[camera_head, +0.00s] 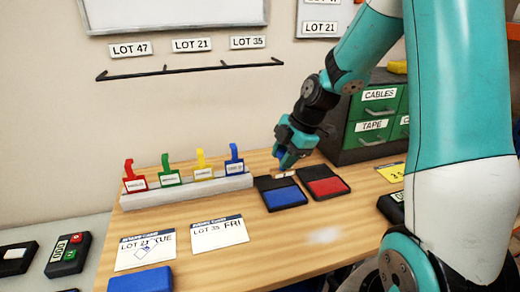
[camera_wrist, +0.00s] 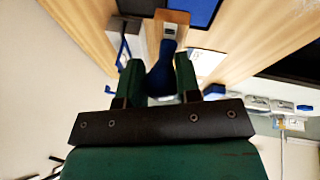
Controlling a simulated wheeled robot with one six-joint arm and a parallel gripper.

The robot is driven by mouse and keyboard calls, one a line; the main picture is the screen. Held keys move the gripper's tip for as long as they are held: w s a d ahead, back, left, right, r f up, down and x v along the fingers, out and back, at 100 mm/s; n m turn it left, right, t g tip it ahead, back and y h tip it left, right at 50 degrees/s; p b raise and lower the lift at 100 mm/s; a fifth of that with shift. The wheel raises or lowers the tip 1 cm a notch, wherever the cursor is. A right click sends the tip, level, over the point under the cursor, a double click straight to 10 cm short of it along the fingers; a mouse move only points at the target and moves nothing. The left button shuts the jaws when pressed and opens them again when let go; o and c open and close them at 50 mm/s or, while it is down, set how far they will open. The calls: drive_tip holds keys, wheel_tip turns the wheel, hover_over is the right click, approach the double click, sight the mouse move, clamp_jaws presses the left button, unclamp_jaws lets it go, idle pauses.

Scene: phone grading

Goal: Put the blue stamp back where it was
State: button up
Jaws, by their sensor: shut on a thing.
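My gripper (camera_head: 287,160) is shut on a blue-handled stamp and holds it above the back of the ink pads. In the wrist view the stamp's dark blue handle (camera_wrist: 160,78) sits between the two green fingers, with its small base beyond the fingertips. In the head view the fingers hide most of the stamp. A pale rack (camera_head: 190,190) stands to the left of my gripper. It carries red, green, yellow and blue hook-topped pieces with white labels; the blue piece (camera_head: 234,160) is at its right end.
A blue ink pad (camera_head: 285,197) and a red ink pad (camera_head: 326,187) lie open below my gripper. Cards marked LOT 21 TUE (camera_head: 145,250) and LOT 35 FRI (camera_head: 219,233) lie in front of the rack. Green drawers (camera_head: 378,108) stand behind right. The front middle of the table is clear.

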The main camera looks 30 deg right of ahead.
drive_tip(key=w+d+p, duration=0.4)
drive_tip(key=w+p, duration=0.1)
drive_tip(key=w, duration=1)
drive_tip(key=f+p, duration=0.1)
drive_tip(key=f, duration=0.2)
drive_tip(key=f+p, duration=0.2)
drive_tip(key=shift+w+d+f, duration=0.1)
drive_tip(key=shift+d+f, duration=0.1)
drive_tip(key=shift+f, duration=0.2)
drive_tip(key=shift+w+d+f+p, duration=0.1)
drive_tip(key=shift+w+f+p, duration=0.1)
drive_tip(key=shift+f+p, duration=0.25)
drive_tip(key=shift+f, duration=0.15)
drive_tip(key=shift+f+b, duration=0.15)
drive_tip(key=shift+b, duration=0.2)
drive_tip(key=o, duration=0.8)
